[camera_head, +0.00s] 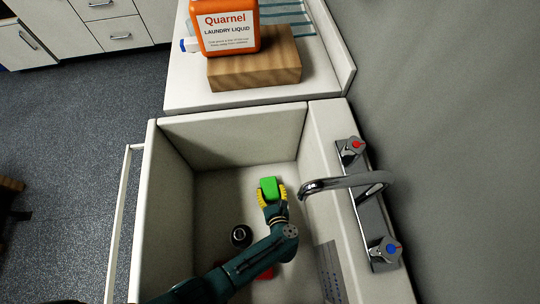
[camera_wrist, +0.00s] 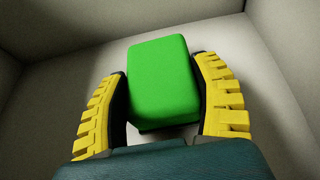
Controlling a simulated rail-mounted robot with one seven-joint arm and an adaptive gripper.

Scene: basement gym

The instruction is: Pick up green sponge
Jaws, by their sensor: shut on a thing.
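The green sponge (camera_head: 269,186) is a bright green block inside the white sink (camera_head: 210,188), seen from above in the head view. My gripper (camera_head: 271,193) reaches down into the sink, with its yellow-padded fingers on both sides of the sponge. In the wrist view the sponge (camera_wrist: 162,80) fills the middle between the two fingers of my gripper (camera_wrist: 160,95), which is shut on it. The sponge's underside is hidden, so I cannot tell whether it touches the sink floor.
A chrome faucet (camera_head: 345,182) juts over the sink from the right. A dark round object (camera_head: 241,236) and a red object (camera_head: 265,273), partly behind my arm, are in the sink. An orange laundry bottle (camera_head: 228,28) and a wooden block (camera_head: 255,68) stand on the counter beyond.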

